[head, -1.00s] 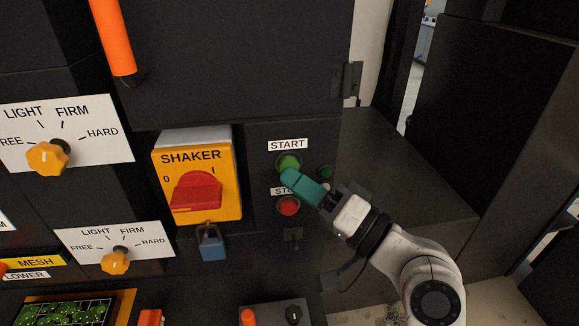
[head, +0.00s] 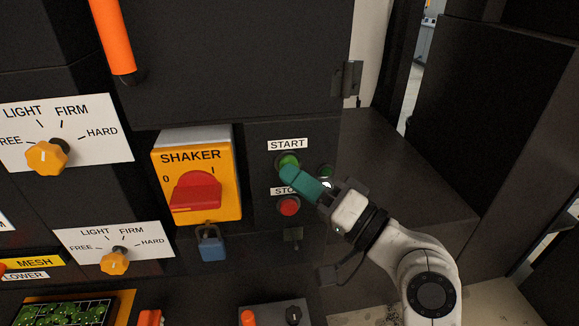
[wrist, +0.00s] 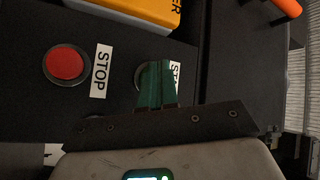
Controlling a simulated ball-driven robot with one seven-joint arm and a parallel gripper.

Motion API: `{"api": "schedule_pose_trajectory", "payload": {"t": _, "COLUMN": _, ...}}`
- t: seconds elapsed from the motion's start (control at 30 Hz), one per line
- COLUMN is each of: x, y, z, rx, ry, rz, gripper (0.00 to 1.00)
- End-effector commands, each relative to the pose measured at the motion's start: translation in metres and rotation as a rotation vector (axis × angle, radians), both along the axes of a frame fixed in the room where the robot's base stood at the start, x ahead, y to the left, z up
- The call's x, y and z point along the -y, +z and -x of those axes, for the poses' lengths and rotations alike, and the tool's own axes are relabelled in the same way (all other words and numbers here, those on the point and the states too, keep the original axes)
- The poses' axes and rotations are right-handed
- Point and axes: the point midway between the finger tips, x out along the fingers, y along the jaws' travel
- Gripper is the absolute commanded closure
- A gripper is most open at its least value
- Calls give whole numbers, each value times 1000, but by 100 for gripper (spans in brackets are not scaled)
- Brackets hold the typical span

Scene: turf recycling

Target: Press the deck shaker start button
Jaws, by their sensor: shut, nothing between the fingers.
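The green start button (head: 288,159) is on the dark panel under the START label (head: 287,144). My gripper (head: 286,172), with teal fingers, is shut and empty, its tips over the lower part of the button. I cannot tell whether they touch it. In the wrist view the shut fingers (wrist: 155,75) cover the button's face and part of its label; only a bit of its dark rim (wrist: 139,76) shows. The red stop button (head: 288,207) is just below the fingers, and also shows in the wrist view (wrist: 66,64).
The yellow SHAKER switch box (head: 226,196) with a red rotary handle (head: 197,192) and a blue padlock (head: 210,246) is left of the buttons. An orange handle (head: 112,35) is at the upper left.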

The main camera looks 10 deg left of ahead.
Motion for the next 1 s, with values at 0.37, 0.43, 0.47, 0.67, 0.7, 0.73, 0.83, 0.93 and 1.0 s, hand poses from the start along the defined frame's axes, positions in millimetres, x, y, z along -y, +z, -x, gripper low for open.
{"api": "schedule_pose_trajectory", "payload": {"t": 0.37, "x": 1, "y": 0, "z": 3, "rx": 0, "ry": -1, "rz": -1, "gripper": 100}}
{"api": "schedule_pose_trajectory", "payload": {"t": 0.43, "x": 2, "y": 0, "z": 6, "rx": 0, "ry": -1, "rz": 0, "gripper": 100}}
{"api": "schedule_pose_trajectory", "payload": {"t": 0.47, "x": 3, "y": 0, "z": 7, "rx": 0, "ry": -1, "rz": 0, "gripper": 100}}
{"api": "schedule_pose_trajectory", "payload": {"t": 0.67, "x": 5, "y": 0, "z": 16, "rx": 0, "ry": -1, "rz": 0, "gripper": 100}}
{"api": "schedule_pose_trajectory", "payload": {"t": 0.7, "x": 5, "y": 0, "z": 17, "rx": -1, "ry": -1, "rz": 1, "gripper": 100}}
{"api": "schedule_pose_trajectory", "payload": {"t": 0.73, "x": 5, "y": 0, "z": 17, "rx": -1, "ry": -1, "rz": 1, "gripper": 100}}
{"api": "schedule_pose_trajectory", "payload": {"t": 0.83, "x": 5, "y": 0, "z": 17, "rx": -1, "ry": -1, "rz": 1, "gripper": 100}}
{"api": "schedule_pose_trajectory", "payload": {"t": 0.93, "x": 5, "y": 0, "z": 17, "rx": -1, "ry": -1, "rz": 1, "gripper": 100}}
{"api": "schedule_pose_trajectory", "payload": {"t": 1.0, "x": 5, "y": 0, "z": 18, "rx": -1, "ry": -1, "rz": 1, "gripper": 100}}
